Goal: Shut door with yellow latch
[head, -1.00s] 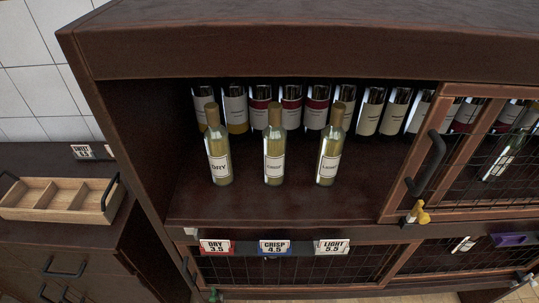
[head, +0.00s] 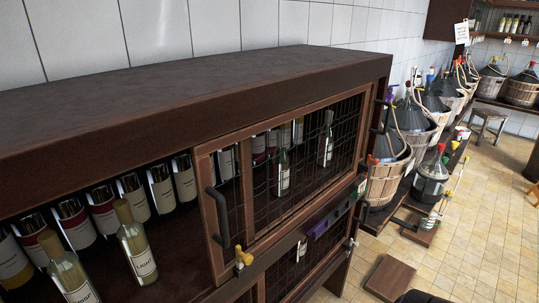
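The cabinet's wire-mesh door (head: 282,172) has a brown wooden frame and a black bar handle (head: 218,216) on its left side. The yellow latch (head: 243,258) sits at the lower left corner of this door frame. Left of the door the upper shelf is open, with bottles showing in it. The mesh door covers the right part of the upper shelf, and bottles show behind it. Neither of my grippers is clearly in view.
Bottles (head: 137,243) stand in the open shelf at left. A purple latch (head: 318,228) lies below the door on the right. Demijohns in baskets (head: 388,170) line the wall to the right. A brown board (head: 389,278) lies on the tiled floor, which is mostly clear farther right.

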